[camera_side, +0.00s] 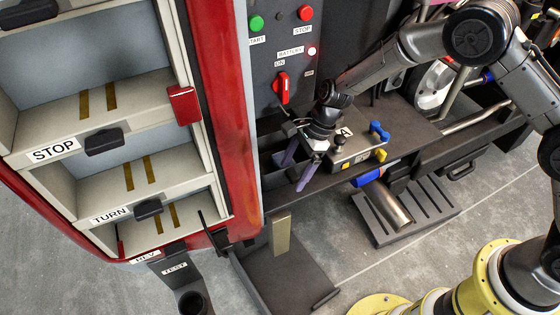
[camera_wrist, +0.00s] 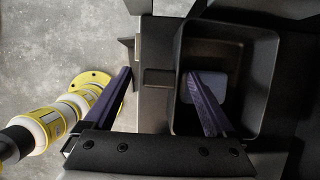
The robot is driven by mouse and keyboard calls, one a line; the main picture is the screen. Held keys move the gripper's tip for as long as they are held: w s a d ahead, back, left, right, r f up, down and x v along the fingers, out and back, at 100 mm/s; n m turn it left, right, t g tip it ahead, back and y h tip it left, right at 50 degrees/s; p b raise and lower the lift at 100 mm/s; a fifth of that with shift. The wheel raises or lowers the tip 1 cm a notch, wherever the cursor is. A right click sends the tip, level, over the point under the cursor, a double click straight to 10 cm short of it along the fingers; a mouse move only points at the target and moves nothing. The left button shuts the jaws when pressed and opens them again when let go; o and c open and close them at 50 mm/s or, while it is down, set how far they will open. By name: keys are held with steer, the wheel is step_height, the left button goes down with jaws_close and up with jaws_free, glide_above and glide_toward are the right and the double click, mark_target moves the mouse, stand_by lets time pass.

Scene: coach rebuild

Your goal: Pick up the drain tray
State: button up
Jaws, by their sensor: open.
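A dark, open, box-shaped tray (camera_wrist: 264,85) with raised walls and rounded corners, which looks like the drain tray, lies below my gripper (camera_wrist: 160,73) in the wrist view. The right finger overlaps the tray's opening. The left finger is outside it, to the left. Contact cannot be told. In the side view, my gripper (camera_side: 291,176) points down by the dark shelf beside the red cabinet. The tray is hard to make out there among dark surfaces.
A grey box with a blue knob (camera_side: 355,148) sits on the shelf right of my gripper. A blue-handled metal cylinder (camera_side: 390,204) and a ribbed dark platform (camera_side: 430,205) are further right. A tan upright plate (camera_side: 280,232) stands below. Open grey floor (camera_side: 400,265) lies in front.

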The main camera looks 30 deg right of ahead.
steer(key=shift+w+a+f, duration=0.1)
steer(key=shift+a+f, duration=0.15)
steer(key=shift+f, duration=0.35)
steer(key=shift+c, duration=0.2)
jaws_close()
